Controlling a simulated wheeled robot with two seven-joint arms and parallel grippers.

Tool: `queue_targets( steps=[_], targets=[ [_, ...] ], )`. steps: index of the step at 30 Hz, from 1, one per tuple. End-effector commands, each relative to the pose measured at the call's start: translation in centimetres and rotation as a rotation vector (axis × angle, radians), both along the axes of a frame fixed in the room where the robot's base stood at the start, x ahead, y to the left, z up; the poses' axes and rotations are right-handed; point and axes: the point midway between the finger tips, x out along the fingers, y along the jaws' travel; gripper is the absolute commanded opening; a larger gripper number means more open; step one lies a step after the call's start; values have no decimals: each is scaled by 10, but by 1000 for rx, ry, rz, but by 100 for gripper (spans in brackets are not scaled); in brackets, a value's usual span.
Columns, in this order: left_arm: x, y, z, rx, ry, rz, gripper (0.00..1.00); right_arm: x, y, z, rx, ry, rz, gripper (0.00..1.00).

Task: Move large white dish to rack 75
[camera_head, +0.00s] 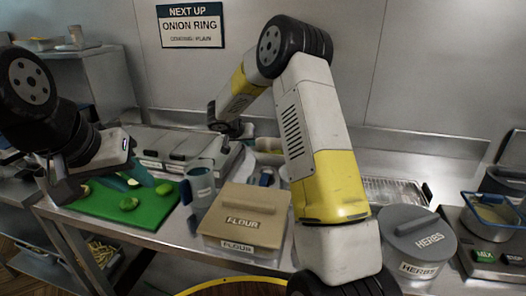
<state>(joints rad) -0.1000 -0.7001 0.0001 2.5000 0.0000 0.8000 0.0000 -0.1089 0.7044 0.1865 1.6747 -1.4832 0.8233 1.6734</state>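I cannot make out a large white dish for certain, nor a rack marked 75. A small pale rounded shape (268,145) shows behind my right arm, mostly hidden. My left gripper (62,186) is at the left, above the near left edge of the green board; its fingers are not clear enough to judge. My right arm rises from the bottom and bends left. Its gripper (228,128) is over the back of the counter by the grey lidded containers (178,146), small and dark, with its opening unclear.
The green board (147,207) holds limes and a teal-handled item. A clear jug (200,184), flour box (245,214) and herbs tub (420,236) crowd the counter front. A wire-mesh tray (392,191) lies right of my arm. A scale with a blue-rimmed container (490,213) stands far right.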

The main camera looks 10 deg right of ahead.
Motion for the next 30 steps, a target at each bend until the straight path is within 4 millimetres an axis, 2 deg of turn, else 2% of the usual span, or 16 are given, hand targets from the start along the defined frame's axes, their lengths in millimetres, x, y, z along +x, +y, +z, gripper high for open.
queue_targets(
  steps=[12, 20, 22, 30],
  targets=[
    [0, 0, 0, 0, 0, 0, 36, 29, -21, -41, 1, 2, 0, 10],
    [0, 0, 0, 0, 0, 0, 36, 31, -23, -43, 0, 0, 1, 10],
    [0, 0, 0, 0, 0, 0, 36, 31, -23, -43, 0, 0, 1, 0],
    [0, 0, 0, 0, 0, 0, 36, 31, -23, -43, 1, 1, 1, 0]
  ],
)
